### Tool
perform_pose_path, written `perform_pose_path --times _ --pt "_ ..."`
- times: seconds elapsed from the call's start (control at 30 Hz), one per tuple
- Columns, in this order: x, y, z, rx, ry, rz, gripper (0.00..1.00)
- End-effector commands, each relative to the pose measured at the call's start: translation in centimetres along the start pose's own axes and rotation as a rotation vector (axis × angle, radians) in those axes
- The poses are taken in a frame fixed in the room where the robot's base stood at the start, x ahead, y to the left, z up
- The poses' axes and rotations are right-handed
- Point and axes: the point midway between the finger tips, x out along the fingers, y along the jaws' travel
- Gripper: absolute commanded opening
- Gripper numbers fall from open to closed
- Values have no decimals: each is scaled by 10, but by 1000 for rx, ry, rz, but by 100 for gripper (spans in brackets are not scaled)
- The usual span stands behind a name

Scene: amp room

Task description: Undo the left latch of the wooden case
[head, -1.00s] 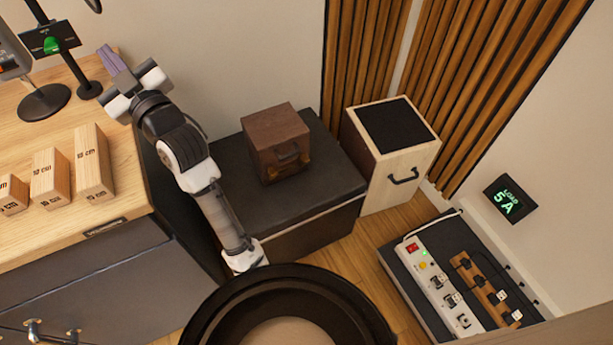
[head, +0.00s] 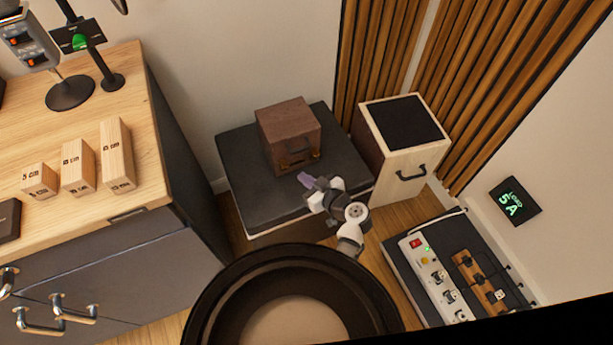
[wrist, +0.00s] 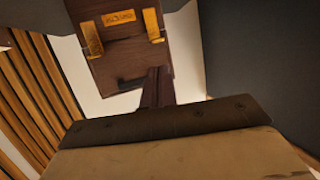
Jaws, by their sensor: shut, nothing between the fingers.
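The wooden case (head: 287,122) is a dark brown box on a black bench. Its front carries a dark handle (wrist: 130,82) and brass fittings. The wrist view shows the case inverted, with two brass latches either side of a brass plate (wrist: 118,18). The left latch is the one at the right there (wrist: 152,26); the other latch (wrist: 98,44) is at the left. I cannot tell whether either is fastened. My gripper (head: 304,177), with purplish fingers, is shut and empty in front of the case's lower front, apparently apart from it. Its fingers (wrist: 156,82) overlap the handle's edge in the wrist view.
The black bench (head: 250,202) has bare top around the case. A pale cabinet (head: 400,165) with a dark top stands close on the right. A wooden desk (head: 80,215) with several wooden blocks is at the left. A power strip (head: 433,278) lies at lower right.

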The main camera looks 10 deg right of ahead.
Motion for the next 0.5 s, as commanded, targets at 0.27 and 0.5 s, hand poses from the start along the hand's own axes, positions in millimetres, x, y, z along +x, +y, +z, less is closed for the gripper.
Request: perform_pose_path --times 0.27,0.5 --pt "22 0 -1 -2 1 0 0" --pt "47 0 -1 -1 0 -1 0"
